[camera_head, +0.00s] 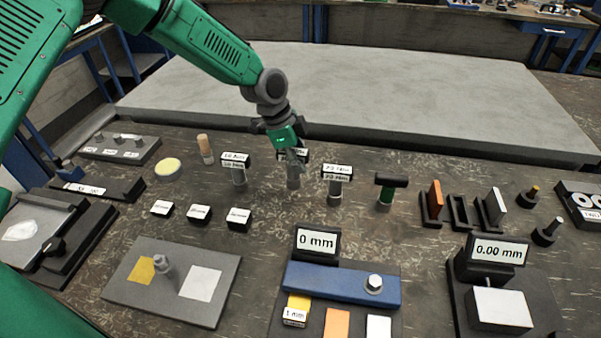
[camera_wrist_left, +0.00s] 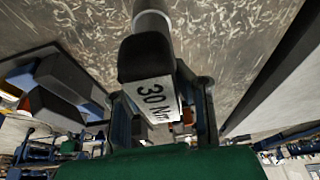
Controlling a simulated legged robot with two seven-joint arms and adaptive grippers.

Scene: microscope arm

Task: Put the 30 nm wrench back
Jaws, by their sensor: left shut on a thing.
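My left gripper (camera_head: 292,154) is shut on the 30 Nm wrench (camera_wrist_left: 148,62), a black head with a white "30 Nm" label on a grey shaft. In the left wrist view the fingers (camera_wrist_left: 160,95) sit on either side of the black head. In the head view the wrench's grey shaft (camera_head: 293,178) points down below the gripper, roughly upright, between two labelled wrenches. The gripper partly hides its head and label. I cannot tell whether its lower end touches the table. My right gripper is not in view.
A 10 Nm wrench (camera_head: 238,174) stands to the left and a 20 Nm wrench (camera_head: 336,187) to the right, both close. A black-topped T-shaped tool (camera_head: 389,182) stands farther right. Small labelled blocks (camera_head: 199,213) lie in front. The grey slab behind (camera_head: 360,95) is bare.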

